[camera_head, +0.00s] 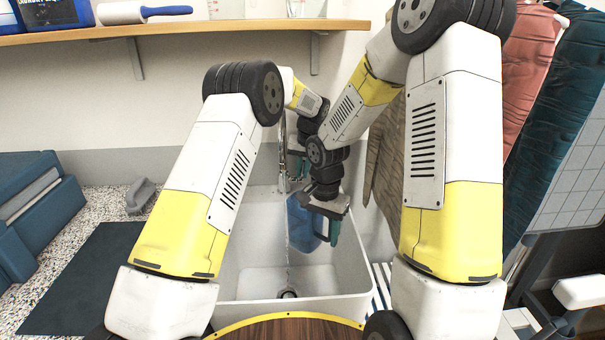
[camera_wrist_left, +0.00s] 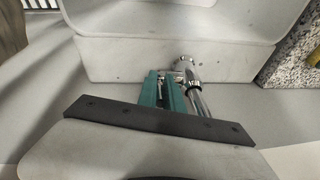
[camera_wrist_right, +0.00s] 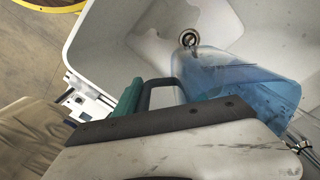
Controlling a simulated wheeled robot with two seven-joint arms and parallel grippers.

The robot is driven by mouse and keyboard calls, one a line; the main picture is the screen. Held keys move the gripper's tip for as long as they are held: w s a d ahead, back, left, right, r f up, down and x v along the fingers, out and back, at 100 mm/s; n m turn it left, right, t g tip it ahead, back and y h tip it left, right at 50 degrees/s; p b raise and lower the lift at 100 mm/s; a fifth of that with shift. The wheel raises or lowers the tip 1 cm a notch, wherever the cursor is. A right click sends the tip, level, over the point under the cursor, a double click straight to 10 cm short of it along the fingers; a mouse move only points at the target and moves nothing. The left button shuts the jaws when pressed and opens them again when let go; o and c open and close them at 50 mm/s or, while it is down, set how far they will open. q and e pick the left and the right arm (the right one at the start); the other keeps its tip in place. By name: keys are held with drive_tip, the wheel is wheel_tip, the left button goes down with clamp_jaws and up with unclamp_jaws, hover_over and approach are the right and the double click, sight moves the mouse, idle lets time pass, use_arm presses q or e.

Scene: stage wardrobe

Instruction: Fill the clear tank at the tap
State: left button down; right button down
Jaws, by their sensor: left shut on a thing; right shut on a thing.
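The clear tank (camera_head: 302,226), tinted blue, hangs inside the white sink (camera_head: 240,250) below the tap (camera_head: 283,165). My right gripper (camera_head: 334,228) is shut on its dark handle (camera_wrist_right: 160,88). The blue body also shows in the right wrist view (camera_wrist_right: 240,88), close to the drain (camera_wrist_right: 189,38). My left gripper (camera_head: 298,163) is at the tap, its teal fingers shut by the chrome fitting (camera_wrist_left: 195,95), on what seems the tap's lever. A thin pale line runs down beneath the spout beside the tank; I cannot tell surely whether it is water. The level inside is unclear.
A wooden shelf (camera_head: 180,32) with bottles and a lint roller (camera_head: 140,12) runs above the sink. A dark mat (camera_head: 85,285) and blue cases (camera_head: 35,205) lie on the speckled counter at left. Hanging garments (camera_head: 528,60) crowd the right side.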

use_arm(q)
drive_tip(key=shift+w+r+g, duration=0.15)
drive_tip(key=shift+w+g, duration=0.15)
drive_tip(key=shift+g, duration=0.2)
drive_tip(key=c, duration=1.5)
unclamp_jaws()
drive_tip(key=v, duration=1.2)
